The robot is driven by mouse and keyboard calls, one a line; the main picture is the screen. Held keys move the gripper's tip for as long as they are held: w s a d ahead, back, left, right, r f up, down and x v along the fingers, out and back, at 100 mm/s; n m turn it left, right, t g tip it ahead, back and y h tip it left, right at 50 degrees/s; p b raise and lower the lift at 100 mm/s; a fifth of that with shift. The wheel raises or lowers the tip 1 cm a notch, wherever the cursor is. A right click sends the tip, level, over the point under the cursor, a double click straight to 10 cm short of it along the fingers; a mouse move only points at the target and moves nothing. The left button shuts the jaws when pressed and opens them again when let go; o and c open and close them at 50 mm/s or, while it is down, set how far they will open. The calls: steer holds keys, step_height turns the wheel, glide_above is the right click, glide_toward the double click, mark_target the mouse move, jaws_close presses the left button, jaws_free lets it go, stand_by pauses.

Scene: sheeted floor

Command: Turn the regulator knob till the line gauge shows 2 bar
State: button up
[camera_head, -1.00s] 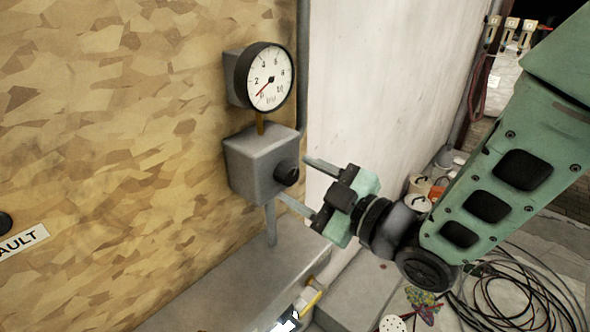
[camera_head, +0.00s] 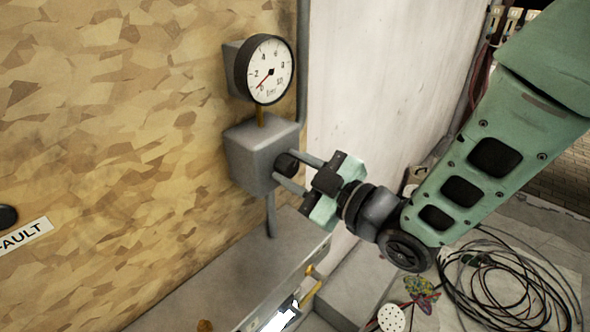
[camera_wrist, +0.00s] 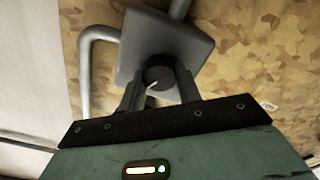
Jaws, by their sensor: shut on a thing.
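The line gauge (camera_head: 270,62) is a round white dial with a black rim, numbered 0 to 10. Its red needle points to the lower left, at about 0. Below it, a grey regulator box (camera_head: 250,150) carries the black round regulator knob (camera_head: 286,165). My gripper (camera_head: 289,168) is shut on the knob, one finger on each side. In the wrist view the knob (camera_wrist: 158,73) sits between both fingers, and a pale mark on it points to the lower left. The fingers partly hide the knob's sides.
A grey ledge (camera_head: 215,285) runs below the regulator, with a bright-screened device (camera_head: 280,318) at its front. A grey pipe runs down beside the board. Coiled black cables (camera_head: 505,285) lie on the floor at the right. A pale wall stands behind my gripper.

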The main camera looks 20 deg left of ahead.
steer(key=shift+f, duration=0.1)
steer(key=m+b, duration=0.4)
steer(key=shift+w+f, duration=0.1)
steer(key=shift+m+b, duration=1.35)
steer(key=shift+m, duration=0.85)
steer(key=shift+r, duration=0.2)
steer(key=o, duration=1)
steer(key=shift+c, duration=0.2)
